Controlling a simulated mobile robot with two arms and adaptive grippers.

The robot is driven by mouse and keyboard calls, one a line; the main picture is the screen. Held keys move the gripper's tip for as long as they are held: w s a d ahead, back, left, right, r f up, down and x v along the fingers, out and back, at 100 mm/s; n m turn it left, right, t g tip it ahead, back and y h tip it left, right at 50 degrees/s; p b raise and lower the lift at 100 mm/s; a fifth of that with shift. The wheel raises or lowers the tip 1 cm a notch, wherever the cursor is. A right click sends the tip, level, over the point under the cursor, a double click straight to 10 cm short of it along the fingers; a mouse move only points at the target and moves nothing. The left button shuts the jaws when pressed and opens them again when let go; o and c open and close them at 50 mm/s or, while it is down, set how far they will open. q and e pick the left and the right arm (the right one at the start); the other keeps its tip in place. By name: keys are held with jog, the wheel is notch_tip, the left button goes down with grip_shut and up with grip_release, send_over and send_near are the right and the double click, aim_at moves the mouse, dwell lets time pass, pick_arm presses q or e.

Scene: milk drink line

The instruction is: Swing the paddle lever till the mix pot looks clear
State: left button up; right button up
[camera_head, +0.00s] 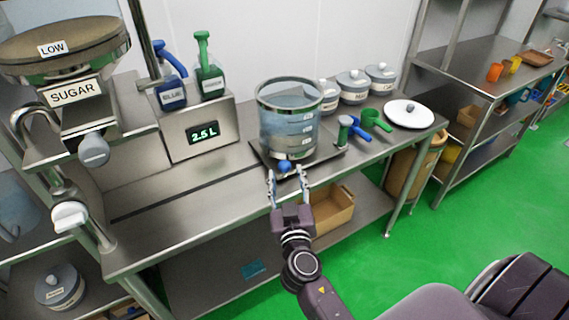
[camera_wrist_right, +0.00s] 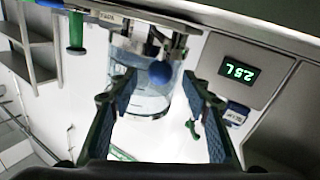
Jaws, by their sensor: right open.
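The mix pot (camera_head: 288,125) is a see-through cylinder with a steel rim and level labels, standing on a dark base on the steel bench. Its contents look pale bluish and see-through. A blue ball knob (camera_head: 285,166), apparently the paddle lever's end, sticks out at the pot's front. My right gripper (camera_head: 288,178) is open in front of the pot, its two fingers pointing at the knob. In the right wrist view the blue knob (camera_wrist_right: 160,73) shows between and beyond the open fingers, with the pot (camera_wrist_right: 140,95) behind. Contact is not visible. My left gripper is not in view.
A display (camera_head: 204,133) reads 2.5 L. Blue (camera_head: 172,95) and green (camera_head: 210,80) handled dispensers stand behind it. The SUGAR hopper (camera_head: 73,93) is at the left. Lidded jars (camera_head: 353,88), a green scoop (camera_head: 376,121) and a white lid (camera_head: 409,114) lie right of the pot.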

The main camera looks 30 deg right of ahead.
aim_at(285, 172)
jog(key=shift+p+x, duration=0.55)
jog(key=shift+x, duration=1.65)
jog(key=shift+f, duration=0.1)
grip_shut()
